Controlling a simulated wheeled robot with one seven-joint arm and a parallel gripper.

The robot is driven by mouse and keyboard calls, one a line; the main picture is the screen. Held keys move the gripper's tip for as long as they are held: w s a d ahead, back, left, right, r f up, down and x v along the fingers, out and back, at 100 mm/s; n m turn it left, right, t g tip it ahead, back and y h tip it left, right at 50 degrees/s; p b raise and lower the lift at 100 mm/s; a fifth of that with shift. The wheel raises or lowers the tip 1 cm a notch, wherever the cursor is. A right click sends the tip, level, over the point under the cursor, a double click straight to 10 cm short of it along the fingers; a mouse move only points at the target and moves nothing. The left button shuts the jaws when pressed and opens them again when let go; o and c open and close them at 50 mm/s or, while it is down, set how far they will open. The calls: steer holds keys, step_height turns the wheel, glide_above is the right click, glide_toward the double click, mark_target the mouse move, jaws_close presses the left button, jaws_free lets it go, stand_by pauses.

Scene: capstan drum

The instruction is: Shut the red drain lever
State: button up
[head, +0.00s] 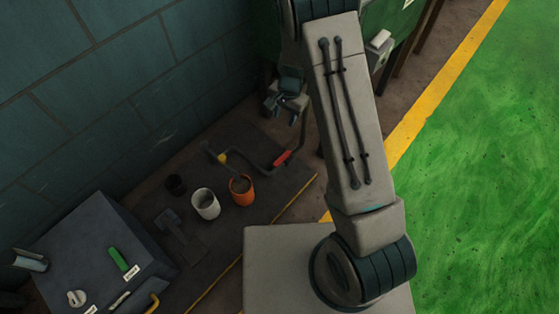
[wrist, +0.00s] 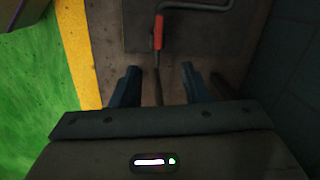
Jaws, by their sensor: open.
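The only red part that I see is a red grip (head: 283,158) on a bent grey rod (head: 248,163) over the dark mat. I cannot tell whether it is the drain lever. In the wrist view the red grip (wrist: 158,32) lies just beyond my gripper (wrist: 160,82), roughly in line with the gap between the fingers. A thin dark bar (wrist: 160,85) shows between the fingers; what it belongs to is unclear. In the head view my gripper (head: 290,108) is above the red grip, apart from it. It is open and appears empty.
An orange cup (head: 241,190), a white cup (head: 206,204) and a dark cup (head: 176,185) stand left of the rod. A dark box (head: 75,240) with a green handle (head: 118,259) is at lower left. A wall (head: 110,90) stands behind; green floor (head: 480,180) is clear at right.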

steer(key=m+h+b, duration=0.1)
steer(key=m+b, duration=0.1)
glide_toward(280, 160)
step_height(280, 160, down, 8)
steer(key=b, duration=0.5)
steer(key=shift+w+a+f+b, duration=0.1)
steer(key=shift+a+f+b, duration=0.1)
steer(key=shift+b, duration=0.2)
jaws_close()
